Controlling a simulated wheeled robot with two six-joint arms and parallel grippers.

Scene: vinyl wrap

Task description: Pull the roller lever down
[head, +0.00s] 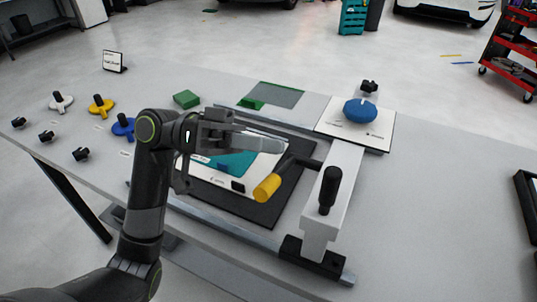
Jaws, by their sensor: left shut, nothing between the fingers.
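The roller lever has a dark arm and a yellow grip (267,187). It sticks out to the left from the white roller frame (335,190), and its grip hangs low over the dark mat. A black upright knob (329,188) stands on the front of the frame. My left gripper (284,146) is shut and empty. Its fingers point right, just above and behind the yellow grip, close to the lever's dark arm. I cannot tell whether they touch it. My right gripper is not in view.
A dark mat (262,215) with a printed white and teal sheet (215,185) lies under my left arm. Coloured knobs and a green block (187,99) are at left. The table's right side is clear.

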